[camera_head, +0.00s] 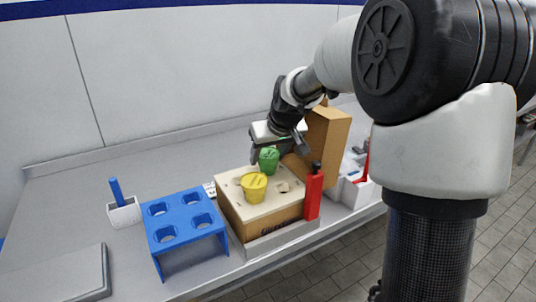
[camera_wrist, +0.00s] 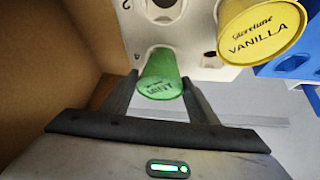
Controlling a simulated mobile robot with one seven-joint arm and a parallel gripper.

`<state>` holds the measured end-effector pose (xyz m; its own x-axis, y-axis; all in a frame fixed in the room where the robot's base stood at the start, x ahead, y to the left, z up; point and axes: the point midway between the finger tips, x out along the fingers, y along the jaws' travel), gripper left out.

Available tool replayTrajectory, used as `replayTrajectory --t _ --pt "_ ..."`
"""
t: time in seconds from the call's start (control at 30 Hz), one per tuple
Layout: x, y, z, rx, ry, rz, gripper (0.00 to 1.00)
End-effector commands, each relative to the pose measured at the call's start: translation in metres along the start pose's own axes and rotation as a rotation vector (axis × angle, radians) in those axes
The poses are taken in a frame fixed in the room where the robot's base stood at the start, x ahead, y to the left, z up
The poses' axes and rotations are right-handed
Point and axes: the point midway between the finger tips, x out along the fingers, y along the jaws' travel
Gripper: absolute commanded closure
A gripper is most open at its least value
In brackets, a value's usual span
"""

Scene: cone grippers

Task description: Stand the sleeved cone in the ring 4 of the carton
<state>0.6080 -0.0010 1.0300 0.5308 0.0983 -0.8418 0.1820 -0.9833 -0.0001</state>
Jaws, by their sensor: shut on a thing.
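A green cone (camera_head: 269,160) with faint lettering is between the fingers of my gripper (camera_head: 272,148), at the back of the carton's cream top. In the wrist view the gripper (camera_wrist: 160,88) is shut on this green cone (camera_wrist: 160,78), beside a hole it partly covers. I cannot tell whether the cone's tip is inside that hole. A yellow cone (camera_head: 254,185) lettered VANILLA stands in the carton's top; it also shows in the wrist view (camera_wrist: 262,28). The carton (camera_head: 262,222) is brown with a cream ring board (camera_head: 236,194).
The carton's brown flap (camera_head: 328,132) stands upright behind my gripper. A red upright object (camera_head: 314,192) is at the carton's right front corner. A blue rack (camera_head: 183,215) with empty holes stands left. A white holder (camera_head: 124,213) and grey slab (camera_head: 58,275) lie farther left.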

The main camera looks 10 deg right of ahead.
Motion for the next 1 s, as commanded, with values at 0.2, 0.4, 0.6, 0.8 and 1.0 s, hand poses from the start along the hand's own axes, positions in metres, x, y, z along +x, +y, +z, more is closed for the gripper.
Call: replayTrajectory --t 0.2,0.4,0.6,0.8,1.0 --pt "0.0 0.0 0.0 0.0 0.001 0.0 0.7" --pt "0.0 0.0 0.0 0.0 0.001 0.0 0.24" --pt "0.0 0.0 0.0 0.0 0.001 0.0 0.24" --pt "-0.009 0.001 -0.001 0.0 0.003 0.002 0.24" --pt "-0.048 0.001 -0.002 0.0 0.005 0.003 0.24"
